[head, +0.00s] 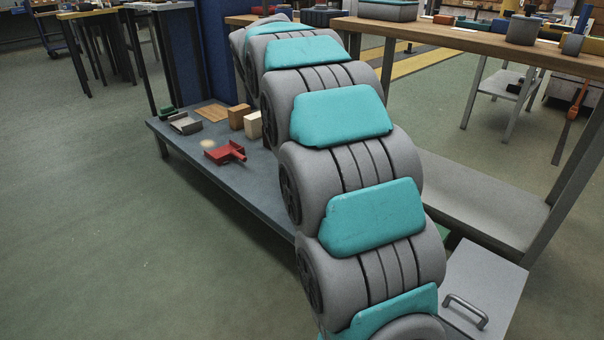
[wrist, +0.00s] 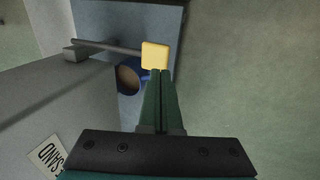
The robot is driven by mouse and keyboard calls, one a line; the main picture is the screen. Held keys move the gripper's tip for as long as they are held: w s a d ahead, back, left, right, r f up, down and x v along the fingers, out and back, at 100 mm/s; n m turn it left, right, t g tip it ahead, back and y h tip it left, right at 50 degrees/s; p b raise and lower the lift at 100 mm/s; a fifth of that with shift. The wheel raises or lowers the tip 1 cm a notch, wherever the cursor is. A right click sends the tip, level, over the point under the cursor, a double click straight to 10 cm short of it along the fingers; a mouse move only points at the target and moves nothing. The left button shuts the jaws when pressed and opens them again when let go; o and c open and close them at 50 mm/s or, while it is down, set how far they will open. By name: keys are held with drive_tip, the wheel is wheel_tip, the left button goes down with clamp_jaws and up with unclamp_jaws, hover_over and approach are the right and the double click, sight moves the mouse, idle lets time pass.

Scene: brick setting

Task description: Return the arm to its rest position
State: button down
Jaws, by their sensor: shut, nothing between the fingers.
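My arm (head: 340,115) stretches from the bottom of the head view away toward the workbenches at the back. Its far end and my gripper are hidden in that view. In the wrist view my gripper (wrist: 160,76) shows as two dark green fingers pressed together, with nothing between them. A yellow block-like piece (wrist: 155,55) shows just past the fingertips; I cannot tell whether they touch. A blue round thing with a brown middle (wrist: 129,77) lies just left of the fingers.
A low grey bench (head: 215,167) left of my arm holds a red vise-like tool (head: 224,153), wooden blocks (head: 239,116) and a grey tray (head: 185,123). A wooden worktop (head: 460,38) stands at right. A dark rod (wrist: 107,46) shows in the wrist view. Floor at left is clear.

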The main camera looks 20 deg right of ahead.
drive_tip(key=shift+v, duration=0.9)
